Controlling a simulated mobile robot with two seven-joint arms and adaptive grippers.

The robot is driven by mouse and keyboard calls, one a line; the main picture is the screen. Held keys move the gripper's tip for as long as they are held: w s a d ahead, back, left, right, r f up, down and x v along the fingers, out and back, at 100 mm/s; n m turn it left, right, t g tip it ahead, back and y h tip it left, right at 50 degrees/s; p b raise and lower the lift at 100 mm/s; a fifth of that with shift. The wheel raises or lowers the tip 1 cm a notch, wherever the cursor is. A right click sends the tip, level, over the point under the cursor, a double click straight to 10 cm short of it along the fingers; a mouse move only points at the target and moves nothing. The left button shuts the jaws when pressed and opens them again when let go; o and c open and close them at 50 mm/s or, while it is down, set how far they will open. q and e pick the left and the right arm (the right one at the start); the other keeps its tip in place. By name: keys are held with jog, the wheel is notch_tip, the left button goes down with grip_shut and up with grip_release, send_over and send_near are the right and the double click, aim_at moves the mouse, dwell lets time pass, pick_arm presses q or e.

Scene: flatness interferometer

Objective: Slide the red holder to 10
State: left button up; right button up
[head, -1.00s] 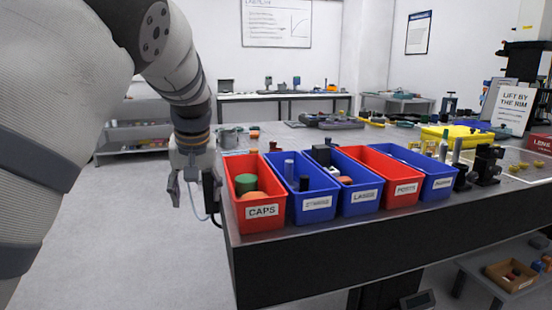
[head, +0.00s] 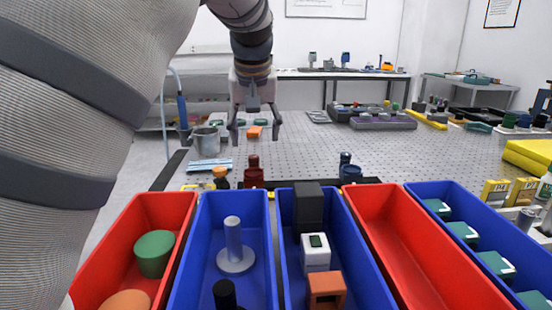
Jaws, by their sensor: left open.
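A dark red holder (head: 253,172) stands on the table just behind the row of bins. Its base is partly hidden by the bin rims, and no number marks are readable near it. My left gripper (head: 255,136) is open, pointing down, with its two fingers spread. It appears above and behind the red holder in the head view, apart from it and empty. An orange block (head: 254,132) shows between the fingertips, farther back. My right gripper is not in view.
Red and blue bins with parts line the front; one red bin (head: 411,246) looks empty. A dark blue holder (head: 348,168) stands right of the red one. A metal cup (head: 206,142) is at left. The perforated tabletop (head: 330,150) is mostly clear in the middle.

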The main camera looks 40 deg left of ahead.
aim_at(254, 172)
pick_arm(q)
jog(key=x, duration=0.7)
jog(key=s+x, duration=0.1)
jog(key=x, duration=0.3)
jog(key=shift+a+f+b, duration=0.15)
jog(key=shift+f+b, duration=0.15)
jog(key=shift+b, duration=0.05)
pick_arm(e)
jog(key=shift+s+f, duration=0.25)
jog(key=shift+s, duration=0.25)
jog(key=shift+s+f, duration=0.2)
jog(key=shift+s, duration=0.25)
